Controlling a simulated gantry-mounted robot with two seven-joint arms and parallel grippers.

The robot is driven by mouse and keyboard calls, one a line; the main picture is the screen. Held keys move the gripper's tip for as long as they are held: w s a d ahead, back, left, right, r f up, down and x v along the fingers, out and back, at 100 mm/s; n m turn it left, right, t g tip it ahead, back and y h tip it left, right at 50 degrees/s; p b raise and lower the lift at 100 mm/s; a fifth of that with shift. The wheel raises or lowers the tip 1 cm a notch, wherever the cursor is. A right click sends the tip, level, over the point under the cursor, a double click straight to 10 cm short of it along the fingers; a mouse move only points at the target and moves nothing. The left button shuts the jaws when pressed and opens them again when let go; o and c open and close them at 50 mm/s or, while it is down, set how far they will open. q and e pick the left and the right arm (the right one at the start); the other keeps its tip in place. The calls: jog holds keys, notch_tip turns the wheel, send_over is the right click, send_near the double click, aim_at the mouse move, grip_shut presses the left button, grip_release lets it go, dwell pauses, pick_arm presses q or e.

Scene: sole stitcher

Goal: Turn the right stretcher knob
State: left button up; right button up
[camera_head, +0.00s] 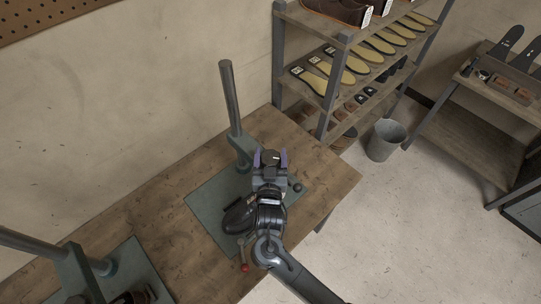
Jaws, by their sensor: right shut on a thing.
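The right stretcher stands on a green base plate (205,208) on the wooden bench, with a tall grey post (231,98). A black shoe (238,217) sits on it, beside my right arm. My right gripper (270,158), with purple fingers, is over the stretcher and shut on a small dark part between the fingers, apparently the right stretcher knob (270,155). My gripper and wrist hide much of the mechanism. A dark ball (296,187) shows just right of my wrist. A red-ended lever (244,267) sticks out at the front. My left gripper is not in view.
A second stretcher (82,272) stands on the bench at lower left. A shelf (345,38) with soles and shoes is behind the bench. A grey bucket (386,140) stands on the floor, and a side table (465,140) is at right.

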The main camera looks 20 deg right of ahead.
jog(key=o, duration=1)
jog(key=shift+c, duration=0.2)
jog(key=v, duration=1)
jog(key=shift+s+a, duration=0.15)
jog(key=shift+s, duration=0.25)
